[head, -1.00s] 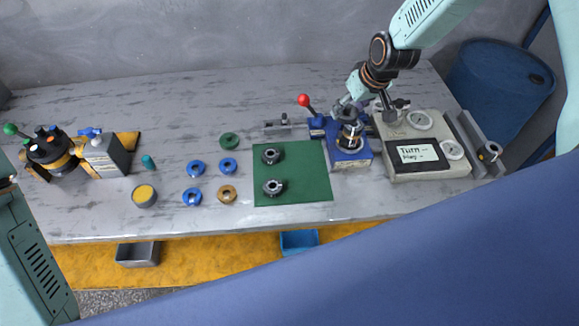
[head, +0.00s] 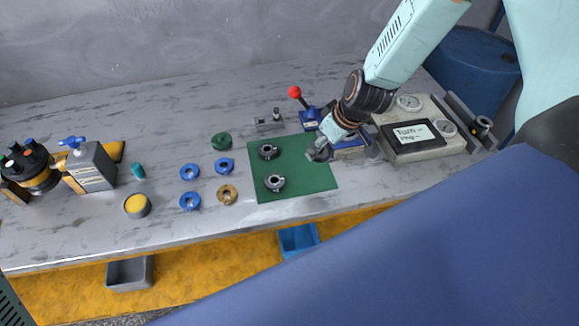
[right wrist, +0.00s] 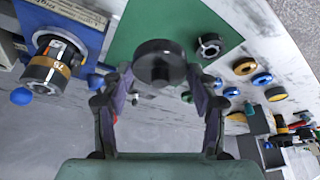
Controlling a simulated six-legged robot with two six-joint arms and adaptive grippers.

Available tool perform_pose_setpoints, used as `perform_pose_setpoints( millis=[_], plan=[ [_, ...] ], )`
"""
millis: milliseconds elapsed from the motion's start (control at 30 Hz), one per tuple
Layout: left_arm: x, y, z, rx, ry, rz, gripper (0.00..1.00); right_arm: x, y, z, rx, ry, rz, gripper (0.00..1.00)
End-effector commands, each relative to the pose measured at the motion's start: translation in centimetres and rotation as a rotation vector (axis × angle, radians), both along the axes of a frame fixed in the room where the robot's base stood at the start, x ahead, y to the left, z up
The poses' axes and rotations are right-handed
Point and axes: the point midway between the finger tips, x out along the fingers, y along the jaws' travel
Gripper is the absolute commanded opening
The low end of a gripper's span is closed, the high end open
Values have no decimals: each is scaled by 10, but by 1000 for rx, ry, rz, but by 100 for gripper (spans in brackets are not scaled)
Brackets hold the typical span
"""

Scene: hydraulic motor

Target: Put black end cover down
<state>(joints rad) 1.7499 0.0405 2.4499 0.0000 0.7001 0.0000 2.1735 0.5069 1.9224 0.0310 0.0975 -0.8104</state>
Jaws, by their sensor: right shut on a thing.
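My right gripper (head: 318,154) is over the right part of the green mat (head: 308,180) in the head view. In the right wrist view its fingers (right wrist: 159,76) are shut on the round black end cover (right wrist: 160,58), which has a dark boss at its middle. The cover appears above the mat (right wrist: 140,20); the exact gap cannot be told. In the head view the cover is mostly hidden by the gripper. My left gripper is not in view.
Two dark ring parts (head: 268,152) (head: 275,183) lie on the mat's left half. A blue fixture (right wrist: 75,35) with a motor part (right wrist: 47,68) is nearby. Several blue rings (head: 225,166) and a brass ring (head: 227,194) lie left of the mat. The mat's lower right is clear.

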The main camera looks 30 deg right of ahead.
Motion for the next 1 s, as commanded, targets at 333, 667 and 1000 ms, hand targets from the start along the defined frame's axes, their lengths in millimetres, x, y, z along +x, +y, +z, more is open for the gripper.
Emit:
perform_pose_setpoints(
  millis=[333,667,1000],
  plan=[
    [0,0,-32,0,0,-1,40,0,-3,-34,-2,-2,2,15],
    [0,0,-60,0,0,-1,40,0,-1,-64,-1,-1,1,15],
    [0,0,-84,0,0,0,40,0,1,-91,-2,-2,3,15]
  ],
)
